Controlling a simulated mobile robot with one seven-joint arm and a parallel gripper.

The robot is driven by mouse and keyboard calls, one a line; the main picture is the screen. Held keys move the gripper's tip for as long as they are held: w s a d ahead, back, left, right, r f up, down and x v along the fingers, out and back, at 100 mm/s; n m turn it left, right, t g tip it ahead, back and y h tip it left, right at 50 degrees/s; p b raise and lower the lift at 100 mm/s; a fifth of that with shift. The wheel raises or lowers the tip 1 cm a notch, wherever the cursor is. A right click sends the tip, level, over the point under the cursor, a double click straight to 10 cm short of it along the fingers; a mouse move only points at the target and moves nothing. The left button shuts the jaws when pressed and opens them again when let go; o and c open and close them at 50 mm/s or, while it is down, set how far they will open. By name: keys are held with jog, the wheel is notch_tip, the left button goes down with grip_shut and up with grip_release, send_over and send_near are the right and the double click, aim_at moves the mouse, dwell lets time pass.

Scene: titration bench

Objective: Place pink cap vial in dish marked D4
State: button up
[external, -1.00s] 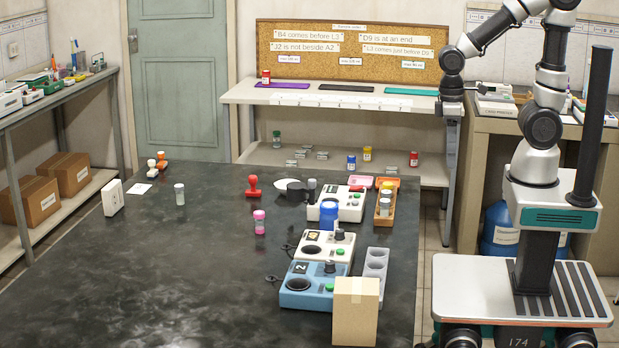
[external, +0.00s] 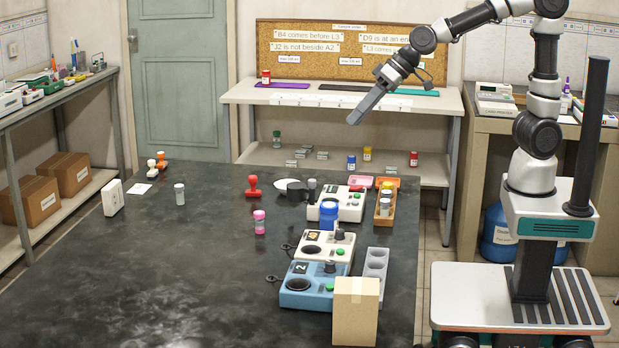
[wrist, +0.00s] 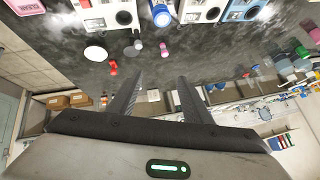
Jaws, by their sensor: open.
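The pink-capped vial (external: 259,222) stands upright on the dark table, left of the white and blue devices. It also shows in the wrist view (wrist: 164,50), beyond my fingertips. My gripper (external: 355,117) is in the air above the far side of the table, by the back shelf, pointing down and left. In the wrist view its two fingers (wrist: 155,88) are apart with nothing between them. No mark D4 is readable in any view, so I cannot tell which dish it is. A white round piece (external: 287,183) lies at the table's back edge.
A red stamp (external: 253,187) stands behind the vial. A blue-capped container (external: 328,214) stands among the devices (external: 325,248). A cardboard box (external: 356,311) is at the near right. A small clear vial (external: 179,194) stands at left.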

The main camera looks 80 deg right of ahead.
jog(key=w+a+f+m+t+h+b, duration=0.1)
jog(key=w+a+f, duration=0.1)
jog(key=w+f, duration=0.55)
jog(key=w+a+f+t+h+b, duration=0.15)
jog(key=w+f, duration=0.35)
jog(key=w, duration=0.5)
jog(key=t+h+b, duration=0.2)
jog(key=t+h, duration=0.1)
jog(key=t, duration=0.1)
send_over(257, 212)
jog(key=shift+n+g+y, duration=0.25)
jog(key=shift+n, duration=0.05)
notch_tip(257, 212, down, 7)
jog(key=shift+w+f, duration=0.1)
jog(key=shift+f, duration=0.1)
notch_tip(257, 212, down, 4)
jog(key=shift+r, duration=0.15)
notch_tip(257, 212, down, 3)
jog(key=shift+r, duration=0.15)
jog(key=shift+x, duration=1.1)
jog(key=shift+w+f+b, duration=0.25)
jog(key=shift+w+b, duration=0.05)
jog(key=shift+w, duration=0.05)
